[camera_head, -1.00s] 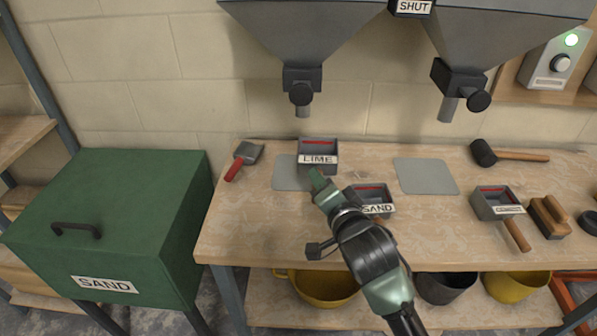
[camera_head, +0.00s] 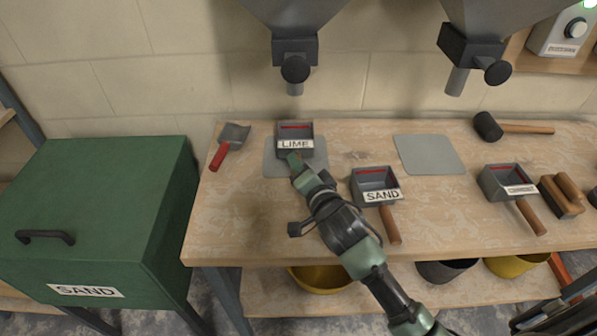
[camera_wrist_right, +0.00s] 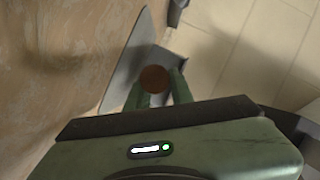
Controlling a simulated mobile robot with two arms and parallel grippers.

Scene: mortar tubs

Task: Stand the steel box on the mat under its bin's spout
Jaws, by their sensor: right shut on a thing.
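The steel box labelled LIME (camera_head: 295,143) has a red line inside its open top. It is at the back part of the left grey mat (camera_head: 283,168), below the left bin's spout (camera_head: 295,88). I cannot tell whether its base touches the mat. My right gripper (camera_head: 295,163) is shut on the box's handle, on the near side. In the right wrist view the round brown handle end (camera_wrist_right: 155,79) shows between the fingers, with the mat (camera_wrist_right: 128,70) beyond. The left gripper is not in view.
A SAND box (camera_head: 376,183) stands right of my right gripper, and a CEMENT box (camera_head: 507,183) farther right. A red-handled scoop (camera_head: 226,146) lies to the left. The right mat (camera_head: 428,154) is bare. A mallet (camera_head: 490,127) and a brush (camera_head: 562,195) lie at the right.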

